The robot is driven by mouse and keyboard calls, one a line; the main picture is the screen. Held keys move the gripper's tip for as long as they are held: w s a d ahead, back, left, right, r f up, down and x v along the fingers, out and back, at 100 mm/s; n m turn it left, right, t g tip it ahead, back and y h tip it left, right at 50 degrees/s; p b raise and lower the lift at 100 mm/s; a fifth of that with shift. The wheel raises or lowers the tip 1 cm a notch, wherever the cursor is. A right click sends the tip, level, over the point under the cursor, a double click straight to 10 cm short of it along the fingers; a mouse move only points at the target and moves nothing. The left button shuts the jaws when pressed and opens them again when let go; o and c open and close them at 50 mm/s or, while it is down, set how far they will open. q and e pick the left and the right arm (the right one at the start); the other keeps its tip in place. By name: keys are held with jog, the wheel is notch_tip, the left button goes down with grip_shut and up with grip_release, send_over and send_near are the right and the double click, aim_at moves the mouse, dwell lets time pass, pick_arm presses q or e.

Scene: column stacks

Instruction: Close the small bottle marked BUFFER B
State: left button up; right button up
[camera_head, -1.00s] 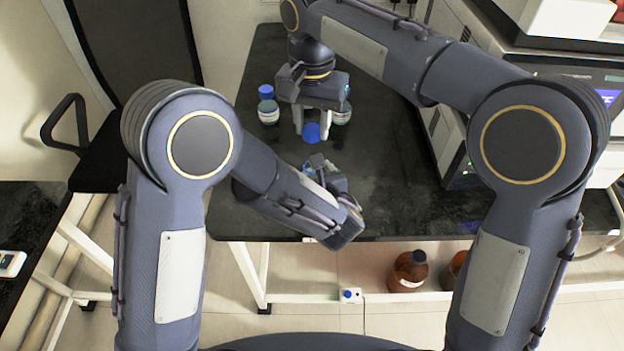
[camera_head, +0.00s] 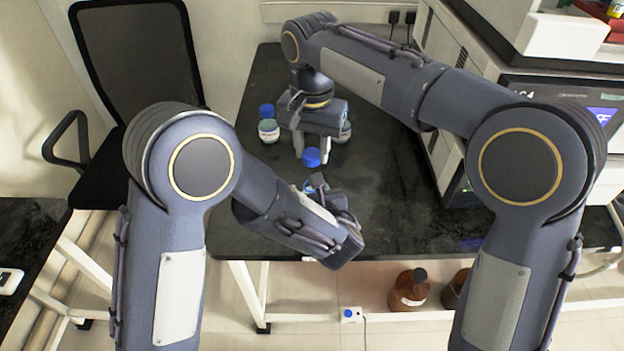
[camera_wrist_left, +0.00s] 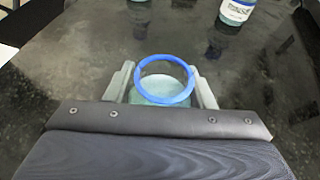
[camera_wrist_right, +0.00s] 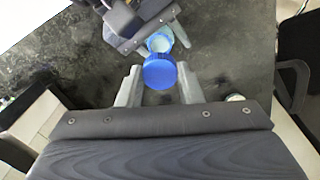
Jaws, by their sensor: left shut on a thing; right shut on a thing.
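My left gripper (camera_wrist_left: 162,88) is shut on a small open bottle (camera_wrist_left: 160,92). Its blue ring-shaped rim faces up, with pale contents inside; its label cannot be read. My right gripper (camera_wrist_right: 158,88) is shut on a blue screw cap (camera_wrist_right: 160,73), which also shows in the head view (camera_head: 311,157). In the right wrist view the open bottle (camera_wrist_right: 160,43) shows just beyond the cap, held by the left gripper; whether they touch cannot be told. In the head view the left gripper (camera_head: 315,184) is mostly hidden behind its own arm.
A labelled bottle (camera_head: 268,131) stands on the dark bench at left, with a blue cap (camera_head: 266,110) just behind it. Another bottle (camera_head: 345,130) is partly hidden behind my right gripper. A large instrument (camera_head: 540,95) borders the bench at right. The bench between is clear.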

jog(key=shift+f, duration=1.85)
jog(key=shift+f, duration=0.9)
jog(key=shift+f, duration=0.55)
jog(key=m, duration=0.3)
jog(key=o, duration=0.9)
